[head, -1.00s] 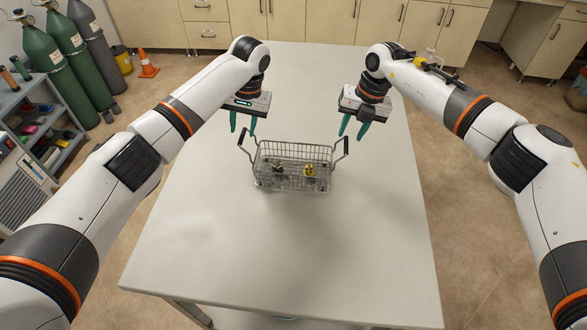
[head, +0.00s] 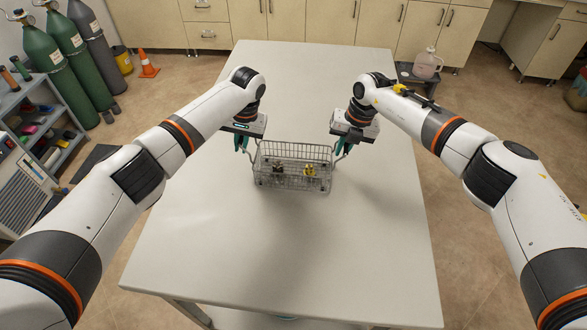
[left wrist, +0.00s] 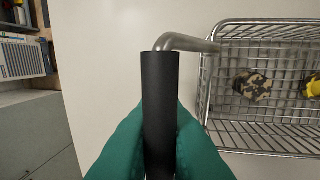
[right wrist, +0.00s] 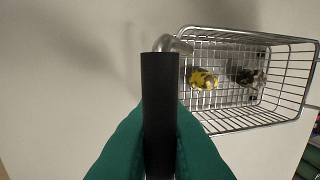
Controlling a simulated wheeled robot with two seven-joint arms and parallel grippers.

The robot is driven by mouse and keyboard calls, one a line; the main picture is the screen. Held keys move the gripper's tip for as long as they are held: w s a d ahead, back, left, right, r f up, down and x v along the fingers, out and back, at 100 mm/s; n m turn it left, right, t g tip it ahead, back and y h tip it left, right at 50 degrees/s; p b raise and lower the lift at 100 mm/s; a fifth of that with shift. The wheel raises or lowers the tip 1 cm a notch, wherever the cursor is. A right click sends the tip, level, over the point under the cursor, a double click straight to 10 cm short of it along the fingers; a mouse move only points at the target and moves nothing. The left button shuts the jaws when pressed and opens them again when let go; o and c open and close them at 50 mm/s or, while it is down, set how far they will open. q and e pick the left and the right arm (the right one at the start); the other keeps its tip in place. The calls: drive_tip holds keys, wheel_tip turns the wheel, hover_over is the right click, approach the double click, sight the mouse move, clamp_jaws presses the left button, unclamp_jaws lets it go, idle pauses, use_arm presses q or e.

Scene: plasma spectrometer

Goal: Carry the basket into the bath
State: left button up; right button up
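The wire basket (head: 293,182) stands on the table, with a dark patterned piece (head: 278,169) and a yellow piece (head: 310,170) inside. It also shows in the left wrist view (left wrist: 265,135) and the right wrist view (right wrist: 240,122). My left gripper (head: 241,143) is shut on the basket's left black handle (left wrist: 160,110). My right gripper (head: 343,148) is shut on the right black handle (right wrist: 160,105). In the wrist views the green fingers press both sides of each handle. I cannot make out a bath in any view.
The white table (head: 290,255) is clear around the basket. Gas cylinders (head: 55,65) and a shelf (head: 40,125) stand on the left. Cabinets (head: 300,20) line the back. A jug (head: 428,63) sits on a dark stand behind the right arm.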

use_arm(q)
clamp_jaws()
use_arm(e)
clamp_jaws()
